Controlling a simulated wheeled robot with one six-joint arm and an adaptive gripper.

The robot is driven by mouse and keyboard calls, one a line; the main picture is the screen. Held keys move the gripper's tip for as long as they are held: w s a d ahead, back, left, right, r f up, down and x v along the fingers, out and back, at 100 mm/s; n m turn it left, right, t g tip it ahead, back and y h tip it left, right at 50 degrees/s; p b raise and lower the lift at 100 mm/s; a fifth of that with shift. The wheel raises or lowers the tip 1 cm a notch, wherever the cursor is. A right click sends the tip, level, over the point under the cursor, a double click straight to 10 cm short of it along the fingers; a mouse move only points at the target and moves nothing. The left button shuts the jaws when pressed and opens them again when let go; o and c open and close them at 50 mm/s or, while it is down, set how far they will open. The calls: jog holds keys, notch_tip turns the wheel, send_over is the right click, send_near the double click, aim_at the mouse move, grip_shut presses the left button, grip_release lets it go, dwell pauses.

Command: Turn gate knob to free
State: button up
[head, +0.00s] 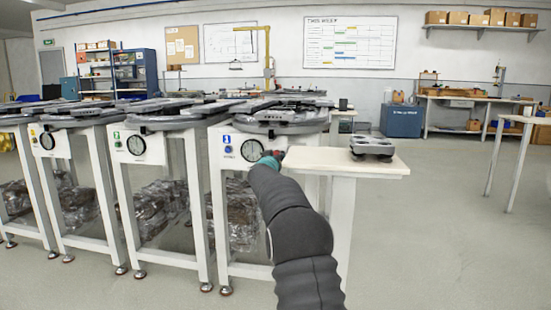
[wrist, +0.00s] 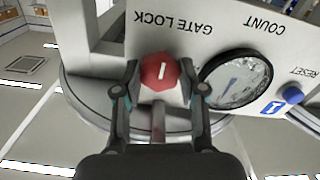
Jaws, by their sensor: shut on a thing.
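The gate knob (wrist: 160,72) is red with a short white mark and sits under upside-down "GATE LOCK" lettering on a white panel (wrist: 222,38). My gripper (wrist: 160,82) is shut on it, one finger on each side. The lock position that the mark points to cannot be read. In the head view my gripper (head: 272,158) is at the front panel of the station marked with a blue 1 (head: 227,139), just right of its dial. The knob is mostly hidden there by my gripper.
A round dial (wrist: 237,80) and a blue reset button (wrist: 291,94) are beside the knob. A side table (head: 330,160) with a grey part (head: 372,147) stands close right of my arm. More stations stand left. Open floor lies to the right.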

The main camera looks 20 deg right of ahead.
jog(key=m, duration=1.7)
jog(key=shift+m+p, duration=0.4)
dwell(0.4)
jog(key=o, duration=1.1)
jog(key=shift+d, duration=0.1)
jog(key=shift+o, duration=0.2)
